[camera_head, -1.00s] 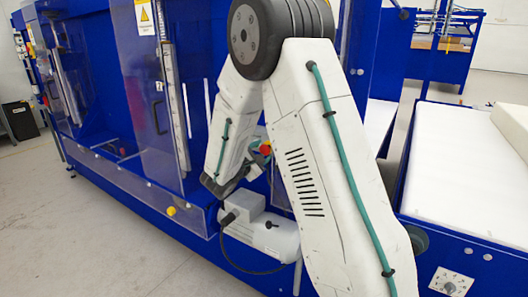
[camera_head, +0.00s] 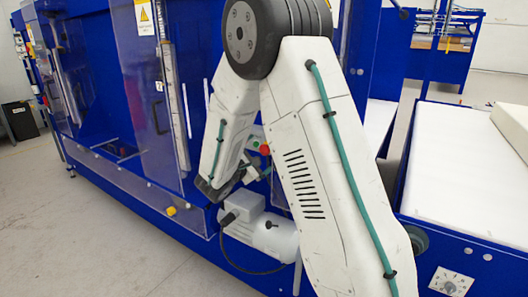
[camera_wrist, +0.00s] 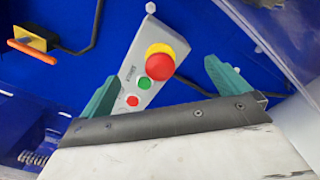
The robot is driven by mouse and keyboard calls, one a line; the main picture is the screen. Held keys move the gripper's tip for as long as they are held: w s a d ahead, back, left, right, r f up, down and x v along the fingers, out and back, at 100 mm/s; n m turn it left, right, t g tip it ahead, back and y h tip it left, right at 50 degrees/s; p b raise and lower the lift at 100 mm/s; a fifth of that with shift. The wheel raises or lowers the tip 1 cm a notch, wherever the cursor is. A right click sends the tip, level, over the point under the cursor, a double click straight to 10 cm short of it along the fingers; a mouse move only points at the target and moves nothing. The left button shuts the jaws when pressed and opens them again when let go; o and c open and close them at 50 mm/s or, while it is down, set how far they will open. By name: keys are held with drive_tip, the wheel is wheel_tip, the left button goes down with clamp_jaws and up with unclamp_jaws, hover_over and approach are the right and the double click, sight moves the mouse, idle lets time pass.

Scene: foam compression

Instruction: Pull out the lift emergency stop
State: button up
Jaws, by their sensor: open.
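The emergency stop is a red mushroom button (camera_wrist: 160,67) with a yellow collar on a slim grey control box (camera_wrist: 125,90). A small green button (camera_wrist: 144,83) and a small red button sit below it on the box. My gripper (camera_wrist: 160,79) is open, with one teal finger on each side of the stop in the wrist view. Neither finger visibly touches the stop; the depth gap is hard to tell. In the head view the red stop (camera_head: 264,149) shows between my arm links, and my gripper there is partly hidden by my arm.
The box is on the blue machine (camera_head: 130,185) with clear doors. A grey-white motor (camera_head: 262,232) juts out below my wrist. An orange-handled part (camera_wrist: 33,50) is at upper left in the wrist view. A white foam bed (camera_head: 470,180) is at right. Open floor lies at left.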

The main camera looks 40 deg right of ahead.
drive_tip(key=shift+v, duration=2.55)
drive_tip(key=s+a+r+m+g+y, duration=0.25)
drive_tip(key=s+r+m+y, duration=0.2)
drive_tip(key=s, duration=0.55)
drive_tip(key=s+a+r+m+g+y, duration=0.25)
drive_tip(key=s+m+g+y, duration=0.2)
drive_tip(key=s, duration=0.55)
drive_tip(key=s+a+m+t+y, duration=0.2)
drive_tip(key=s+a+m+y, duration=0.2)
drive_tip(key=s+a+y, duration=0.4)
drive_tip(key=s+a, duration=0.2)
drive_tip(key=s, duration=0.3)
drive_tip(key=shift+s+a+f, duration=0.25)
drive_tip(key=shift+s, duration=0.15)
